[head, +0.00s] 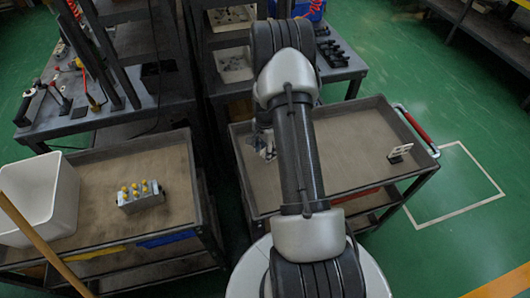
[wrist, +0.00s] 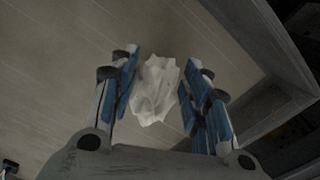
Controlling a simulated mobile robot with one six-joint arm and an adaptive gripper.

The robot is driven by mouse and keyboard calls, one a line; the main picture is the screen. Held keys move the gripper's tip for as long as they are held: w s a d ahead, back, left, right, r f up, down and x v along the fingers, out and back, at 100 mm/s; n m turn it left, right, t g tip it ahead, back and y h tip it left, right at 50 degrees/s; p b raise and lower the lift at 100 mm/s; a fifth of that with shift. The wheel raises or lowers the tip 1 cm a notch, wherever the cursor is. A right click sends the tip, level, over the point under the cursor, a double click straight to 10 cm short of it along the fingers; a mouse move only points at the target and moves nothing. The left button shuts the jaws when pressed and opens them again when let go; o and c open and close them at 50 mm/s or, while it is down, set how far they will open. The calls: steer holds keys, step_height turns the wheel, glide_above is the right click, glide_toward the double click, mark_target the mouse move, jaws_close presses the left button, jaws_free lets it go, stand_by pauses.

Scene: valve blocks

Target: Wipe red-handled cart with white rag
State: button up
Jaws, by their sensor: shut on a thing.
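The red-handled cart (head: 360,150) stands at the right in the head view, with a brown-grey top inside a dark raised rim. Its red handle (head: 415,127) is at the right end. My gripper (head: 266,150) is over the left part of this cart top, partly hidden behind my arm. In the wrist view, my gripper (wrist: 160,95) has its blue-padded fingers on either side of the crumpled white rag (wrist: 155,90) and is shut on it. The cart top (wrist: 60,60) lies beyond the rag. I cannot tell whether the rag touches it.
A second cart (head: 100,200) at the left holds a white bin (head: 45,195) and a grey valve block with yellow knobs (head: 141,196). Dark workbenches (head: 110,110) stand behind. Green floor is free at the right.

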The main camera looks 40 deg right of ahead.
steer(key=shift+r+p, duration=1.4)
steer(key=shift+r, duration=1.1)
